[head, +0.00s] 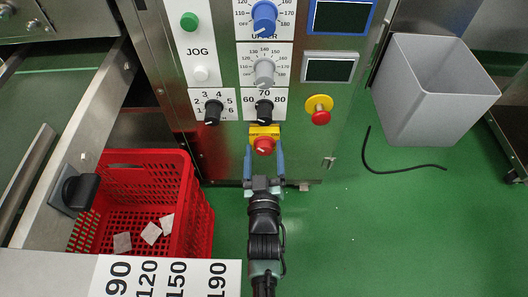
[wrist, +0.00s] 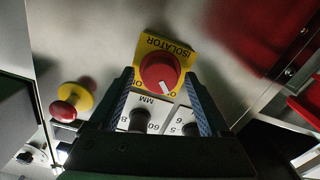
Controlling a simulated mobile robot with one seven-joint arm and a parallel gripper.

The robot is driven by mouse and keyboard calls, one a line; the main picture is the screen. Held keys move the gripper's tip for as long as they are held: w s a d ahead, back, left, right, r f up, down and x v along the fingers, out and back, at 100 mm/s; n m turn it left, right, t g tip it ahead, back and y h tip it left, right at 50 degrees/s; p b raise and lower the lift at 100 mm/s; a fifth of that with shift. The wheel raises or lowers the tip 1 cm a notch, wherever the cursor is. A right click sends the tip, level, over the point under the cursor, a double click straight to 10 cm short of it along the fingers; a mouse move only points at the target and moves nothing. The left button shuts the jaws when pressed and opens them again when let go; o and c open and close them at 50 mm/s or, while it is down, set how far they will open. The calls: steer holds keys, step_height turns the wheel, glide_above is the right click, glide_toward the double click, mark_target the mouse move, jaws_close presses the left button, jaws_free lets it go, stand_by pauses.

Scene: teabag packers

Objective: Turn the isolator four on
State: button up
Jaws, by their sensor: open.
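The isolator is a red rotary knob (head: 264,146) on a yellow plate (head: 264,131), low on the steel panel. In the wrist view the knob (wrist: 155,70) has a white mark pointing to the lower right, and the plate (wrist: 183,45) reads ISOLATOR. The plate's position words are partly covered, and no number four is visible on it. My gripper (head: 264,152) is open in front of the panel, its blue fingers to the left and right of the knob. In the wrist view my gripper (wrist: 157,77) shows the knob between its fingertips; contact cannot be told.
A red push button on a yellow disc (head: 320,109) stands right of the isolator. Two black dials (head: 212,111) (head: 265,111) sit just above it. A red crate (head: 180,175) is at left, a grey bin (head: 425,95) at right. The green floor right of my arm is largely clear.

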steer(key=shift+c, duration=0.3)
jaws_close()
steer(key=shift+m, duration=0.4)
steer(key=m, duration=0.3)
steer(key=shift+m+b, duration=0.4)
steer(key=m+b, duration=0.1)
steer(key=m, duration=0.3)
steer(key=shift+d+f+m, duration=0.1)
steer(key=shift+m, duration=0.2)
steer(key=m+b, duration=0.2)
steer(key=m, duration=0.2)
steer(key=shift+f, duration=0.1)
steer(key=m+b, duration=0.1)
steer(key=m, duration=0.3)
steer(key=shift+d+m+b, duration=0.1)
steer(key=shift+m+b, duration=0.2)
steer(key=shift+b, duration=0.05)
